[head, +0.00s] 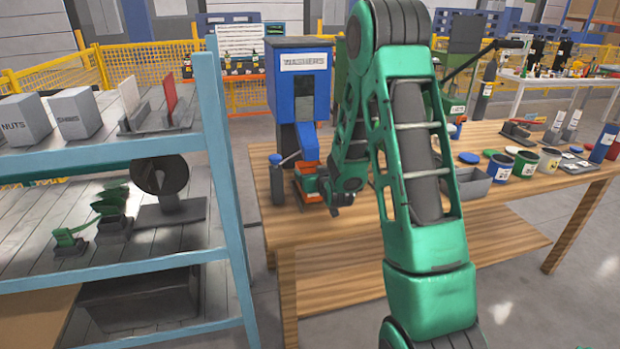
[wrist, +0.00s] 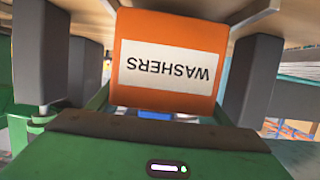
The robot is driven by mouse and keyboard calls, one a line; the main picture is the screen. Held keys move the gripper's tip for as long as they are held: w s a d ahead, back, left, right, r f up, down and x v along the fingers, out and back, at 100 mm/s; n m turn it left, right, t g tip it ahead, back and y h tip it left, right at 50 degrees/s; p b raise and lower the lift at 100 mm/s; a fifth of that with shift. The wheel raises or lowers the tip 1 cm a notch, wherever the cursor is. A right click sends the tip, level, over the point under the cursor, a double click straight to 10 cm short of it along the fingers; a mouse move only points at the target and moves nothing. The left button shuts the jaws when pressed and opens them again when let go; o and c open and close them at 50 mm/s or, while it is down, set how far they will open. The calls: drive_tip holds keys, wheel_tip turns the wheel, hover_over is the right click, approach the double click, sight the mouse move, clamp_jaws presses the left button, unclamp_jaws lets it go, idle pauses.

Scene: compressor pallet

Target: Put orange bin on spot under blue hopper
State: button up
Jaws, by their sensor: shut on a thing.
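The blue hopper (head: 298,88) stands on the left end of the wooden table, with a white label and a narrow lower spout. The orange bin (head: 307,184) is low in front of the hopper's lower part, partly hidden by my gripper (head: 322,189). In the wrist view the orange bin (wrist: 170,28) sits between the two grey fingers of my gripper (wrist: 168,65), and its WASHERS label appears upside down. My gripper is shut on the bin. The spot under the hopper is hidden, and I cannot tell whether the bin touches the table.
A blue-framed shelf (head: 226,165) with grey boxes stands close on the left. A grey tray (head: 473,183) and several paint-can-like containers (head: 525,164) stand on the table (head: 350,228) to the right. My arm covers the table's middle.

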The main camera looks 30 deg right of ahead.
drive_tip(key=shift+f, duration=0.9)
drive_tip(key=o, duration=1.1)
drive_tip(key=shift+r, duration=0.1)
